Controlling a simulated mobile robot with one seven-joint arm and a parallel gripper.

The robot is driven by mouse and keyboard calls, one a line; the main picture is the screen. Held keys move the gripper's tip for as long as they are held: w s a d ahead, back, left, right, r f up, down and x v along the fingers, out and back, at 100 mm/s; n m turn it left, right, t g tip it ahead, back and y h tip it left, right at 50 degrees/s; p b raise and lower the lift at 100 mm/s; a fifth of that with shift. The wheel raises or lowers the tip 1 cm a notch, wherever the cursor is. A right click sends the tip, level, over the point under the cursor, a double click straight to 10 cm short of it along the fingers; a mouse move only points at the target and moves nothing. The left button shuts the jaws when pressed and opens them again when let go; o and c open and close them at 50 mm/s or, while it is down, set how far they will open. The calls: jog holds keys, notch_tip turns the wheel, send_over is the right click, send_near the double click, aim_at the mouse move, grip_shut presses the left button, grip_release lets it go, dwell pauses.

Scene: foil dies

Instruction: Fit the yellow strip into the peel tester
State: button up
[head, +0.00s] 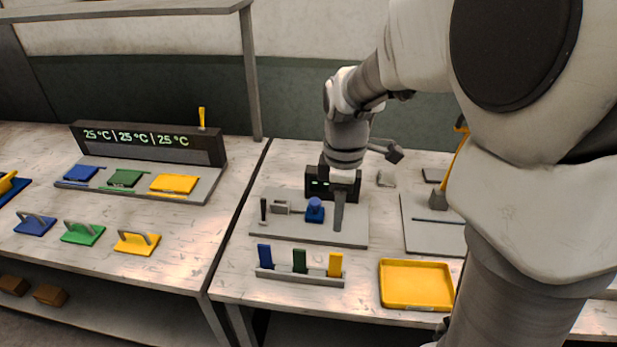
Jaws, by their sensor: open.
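The yellow strip (335,264) stands upright in the right slot of a small grey rack (300,280) at the front of the right table. A blue strip (265,256) and a dark green strip (299,260) stand in the same rack. Behind it is what looks like the peel tester (290,233), a grey plate with a dark display box (319,182), a blue knob-like part (315,210) and a dark upright bar (339,211). My gripper (342,178) is open over the back of the tester, away from the strip. Its fingertips are hard to make out.
A yellow tray (417,286) lies right of the rack. Another grey plate (430,238) with a dark fitting is partly hidden by my arm. The left table holds a display unit (150,143) and blue, green and yellow handled blocks. A gap separates the tables.

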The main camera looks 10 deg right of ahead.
send_over(335, 264)
jog(key=f, duration=1.1)
jog(key=shift+w, duration=0.35)
jog(key=shift+s+f+b, duration=0.2)
jog(key=shift+f+b, duration=0.1)
jog(key=shift+f, duration=2.55)
jog(key=shift+c, duration=0.2)
grip_shut()
